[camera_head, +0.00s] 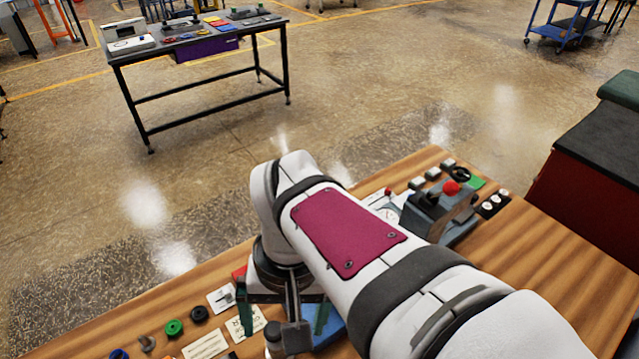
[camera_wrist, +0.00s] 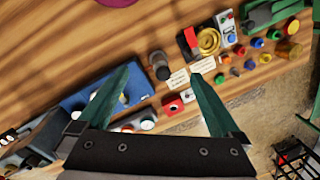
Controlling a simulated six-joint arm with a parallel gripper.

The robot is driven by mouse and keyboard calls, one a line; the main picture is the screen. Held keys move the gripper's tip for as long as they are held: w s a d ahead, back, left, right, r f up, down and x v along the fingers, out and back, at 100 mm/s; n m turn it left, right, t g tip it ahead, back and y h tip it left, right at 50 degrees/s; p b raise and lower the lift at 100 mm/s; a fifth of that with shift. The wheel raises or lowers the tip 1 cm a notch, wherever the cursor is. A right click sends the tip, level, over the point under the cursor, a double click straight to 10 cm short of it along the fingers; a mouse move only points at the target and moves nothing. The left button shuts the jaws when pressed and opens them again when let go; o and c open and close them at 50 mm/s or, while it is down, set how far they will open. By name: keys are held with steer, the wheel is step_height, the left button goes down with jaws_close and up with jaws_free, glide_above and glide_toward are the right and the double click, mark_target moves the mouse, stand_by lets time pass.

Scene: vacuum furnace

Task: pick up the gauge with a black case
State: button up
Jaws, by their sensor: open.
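My gripper (camera_wrist: 161,75) is open, its two green fingers spread over the wooden bench, with nothing seen held between them. It also shows in the head view (camera_head: 284,318), pointing down at the near part of the bench. A small dark upright cylinder with a pale top (camera_wrist: 160,66) shows between the fingertips in the wrist view; I cannot tell whether it is the gauge with a black case. In the head view a white dial-like face (camera_head: 387,208) shows partly behind my arm; its case colour is unclear. No black-cased gauge can be named for certain.
My arm hides the bench's middle. Bare wood shows at right. A black table (camera_head: 200,50) stands apart.

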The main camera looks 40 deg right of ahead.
steer(key=w+d+m, duration=0.1)
steer(key=w+d, duration=0.3)
steer(key=d, duration=0.4)
steer(key=w+d+m, duration=0.1)
steer(key=w+d, duration=0.4)
steer(key=d, duration=0.4)
steer(key=d+f+h, duration=0.1)
steer(key=d+f, duration=0.1)
steer(key=d, duration=1)
steer(key=shift+m, duration=0.3)
steer(key=f, duration=0.5)
steer(key=s+f, duration=0.1)
steer(key=f, duration=0.4)
steer(key=d+f, duration=0.1)
steer(key=f, duration=0.5)
steer(key=shift+s, duration=0.15)
steer(key=c, duration=1.5)
